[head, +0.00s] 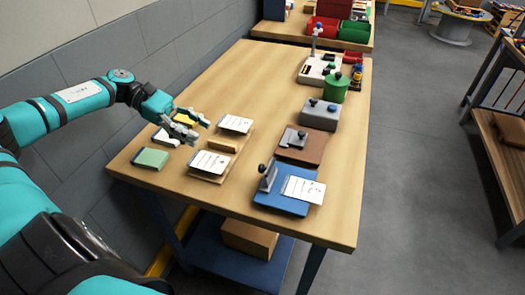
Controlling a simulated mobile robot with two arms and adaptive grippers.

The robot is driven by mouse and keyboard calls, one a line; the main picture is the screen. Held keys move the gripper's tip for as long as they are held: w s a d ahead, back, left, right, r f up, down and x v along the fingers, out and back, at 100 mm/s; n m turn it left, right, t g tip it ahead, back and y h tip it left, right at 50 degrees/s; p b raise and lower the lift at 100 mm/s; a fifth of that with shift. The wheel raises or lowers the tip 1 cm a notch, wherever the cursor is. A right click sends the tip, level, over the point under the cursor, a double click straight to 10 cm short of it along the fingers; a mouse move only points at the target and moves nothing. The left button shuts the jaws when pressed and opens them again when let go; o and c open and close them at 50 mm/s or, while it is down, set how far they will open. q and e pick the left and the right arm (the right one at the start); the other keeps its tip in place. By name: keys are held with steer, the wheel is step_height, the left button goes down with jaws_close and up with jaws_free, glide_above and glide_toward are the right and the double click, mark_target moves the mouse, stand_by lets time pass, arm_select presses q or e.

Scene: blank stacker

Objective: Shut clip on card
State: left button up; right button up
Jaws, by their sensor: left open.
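A white card (303,189) lies on a blue base (283,205) at the near right of the table. A grey clip (268,179) with a dark knob stands raised at the left of this card, on the same base. Its plate looks upright rather than flat; whether it touches the card's edge I cannot tell. My left gripper (200,131) is open and appears empty, over the left part of the table, well to the left of the blue base. My right gripper is not in view.
Two more cards lie on a wooden stand (223,146) beside my left gripper. Green (152,158), white and yellow blocks lie at the left edge. A brown base (302,150) with a grey clip and a grey box (319,115) stand behind the blue base. The near table edge is clear.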

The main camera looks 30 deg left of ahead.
arm_select(q)
steer(key=p, duration=0.4)
glide_toward(266, 172)
steer(key=w+d+f, duration=0.1)
steer(key=d+f, duration=0.1)
steer(key=w+d+f, duration=0.2)
steer(key=shift+w+d+f, duration=0.2)
steer(key=shift+d+f, duration=0.2)
steer(key=shift+d, duration=0.1)
jaws_close()
